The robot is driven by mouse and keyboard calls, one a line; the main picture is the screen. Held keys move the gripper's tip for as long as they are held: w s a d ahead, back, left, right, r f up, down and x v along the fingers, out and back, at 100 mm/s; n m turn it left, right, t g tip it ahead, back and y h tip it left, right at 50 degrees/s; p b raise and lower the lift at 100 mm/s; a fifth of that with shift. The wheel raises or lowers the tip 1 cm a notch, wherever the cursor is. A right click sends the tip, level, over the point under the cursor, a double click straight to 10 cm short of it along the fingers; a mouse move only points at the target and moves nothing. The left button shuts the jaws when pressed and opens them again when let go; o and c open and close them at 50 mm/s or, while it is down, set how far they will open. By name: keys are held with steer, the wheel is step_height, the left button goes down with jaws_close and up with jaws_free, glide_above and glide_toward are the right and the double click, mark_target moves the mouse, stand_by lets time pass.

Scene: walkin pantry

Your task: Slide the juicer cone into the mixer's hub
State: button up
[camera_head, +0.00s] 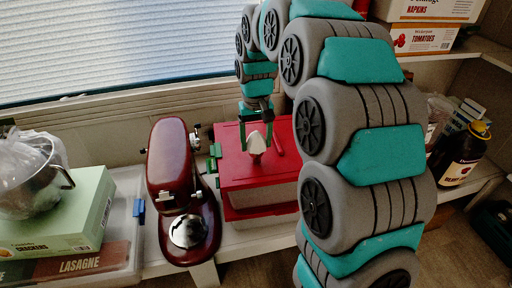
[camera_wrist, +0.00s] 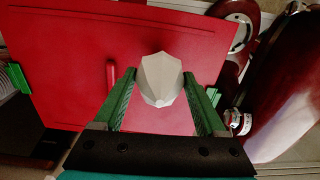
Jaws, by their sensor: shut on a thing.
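The pale, ridged juicer cone (camera_head: 257,143) is held above the red box. In the wrist view the cone (camera_wrist: 160,78) is between my green fingers, tip away from the palm. My gripper (camera_head: 256,134) is shut on it, and it also shows in the wrist view (camera_wrist: 160,92). Where the fingers touch it is not clear. The dark red mixer (camera_head: 172,160) stands left of the gripper, apart from the cone. In the wrist view the mixer (camera_wrist: 292,95) is at the right. I cannot clearly make out its hub opening.
A red-lidded box (camera_head: 235,172) with green latches lies under the gripper. A crackers box (camera_head: 70,222) and a metal pot (camera_head: 30,185) are at the left. A dark bottle (camera_head: 461,158) stands at the right, below shelved cartons (camera_head: 420,40). A window blind is behind.

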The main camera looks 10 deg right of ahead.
steer(key=shift+r+p, duration=0.6)
steer(key=shift+r, duration=1.5)
